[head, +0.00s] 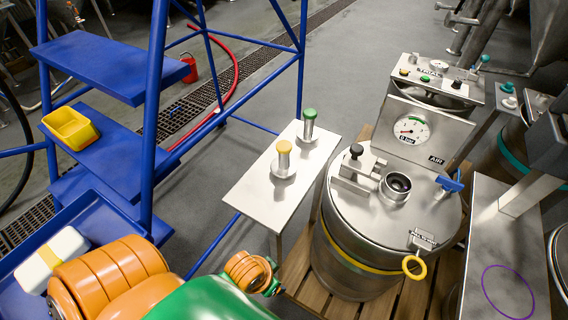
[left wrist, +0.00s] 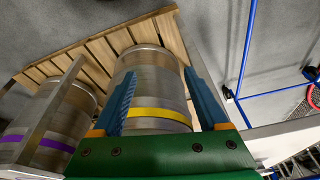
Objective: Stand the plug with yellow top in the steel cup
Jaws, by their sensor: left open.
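The plug with yellow top (head: 284,155) stands upright on a round base on a narrow steel side table. A dark-rimmed steel cup (head: 397,184) sits on the lid of the steel drum, right of that table. In the left wrist view my left gripper (left wrist: 160,74) is open, its two blue fingers apart with nothing held between them. The drum with a yellow band (left wrist: 158,115) shows beyond the fingers. In the head view my left arm comes in low, in front of the side table; its fingers are mostly hidden there. My right gripper is not in view.
A similar plug with green top (head: 309,122) stands behind on the side table (head: 262,200). A clamp block (head: 356,170), gauge panel (head: 410,128) and blue-handled valve (head: 448,184) crowd around the cup. A blue frame (head: 155,110) with shelves and a yellow bin (head: 70,128) stands left.

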